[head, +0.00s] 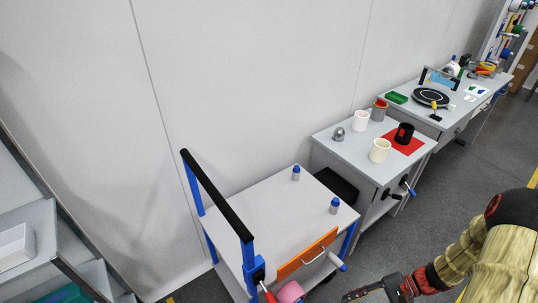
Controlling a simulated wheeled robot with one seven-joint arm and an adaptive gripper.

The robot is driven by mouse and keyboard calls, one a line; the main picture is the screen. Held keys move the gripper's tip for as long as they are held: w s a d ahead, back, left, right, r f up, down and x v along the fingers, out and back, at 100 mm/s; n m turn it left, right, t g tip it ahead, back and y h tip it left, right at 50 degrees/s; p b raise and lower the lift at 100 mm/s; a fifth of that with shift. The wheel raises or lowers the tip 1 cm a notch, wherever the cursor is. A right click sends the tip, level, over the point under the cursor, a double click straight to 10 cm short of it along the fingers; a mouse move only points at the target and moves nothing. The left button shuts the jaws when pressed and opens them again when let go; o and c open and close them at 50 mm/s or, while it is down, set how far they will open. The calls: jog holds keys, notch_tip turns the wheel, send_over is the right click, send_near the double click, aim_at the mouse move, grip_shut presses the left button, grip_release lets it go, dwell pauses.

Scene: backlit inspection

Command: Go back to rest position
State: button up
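My arm comes in from the lower right of the head view. My gripper (362,292), dark with red parts near its wrist, points left at the bottom edge. It hangs low in front of the nearest workbench (255,222), apart from the bench top. Nothing is clearly seen in it. Its fingertips are small and dark, so I cannot tell whether it is open or shut.
Mugs and a red mat (404,142) are on the middle bench. Grey floor (420,230) is free.

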notch_tip(320, 180, up, 21)
jog(key=s+n+h, duration=0.2)
jog(key=n+h, duration=0.3)
jog(key=h, duration=0.5)
jog(key=s+a+r+n+t, duration=0.1)
jog(key=a+r+n+t, duration=0.1)
jog(key=r, duration=0.5)
jog(key=s+a+r+n+t+h, duration=0.1)
jog(key=a+r+t, duration=0.3)
jog(key=r, duration=0.4)
jog(key=shift+s+a+n, duration=0.2)
jog(key=shift+a+n, duration=0.6)
jog(key=shift+n, duration=0.1)
jog(key=shift+r, duration=0.1)
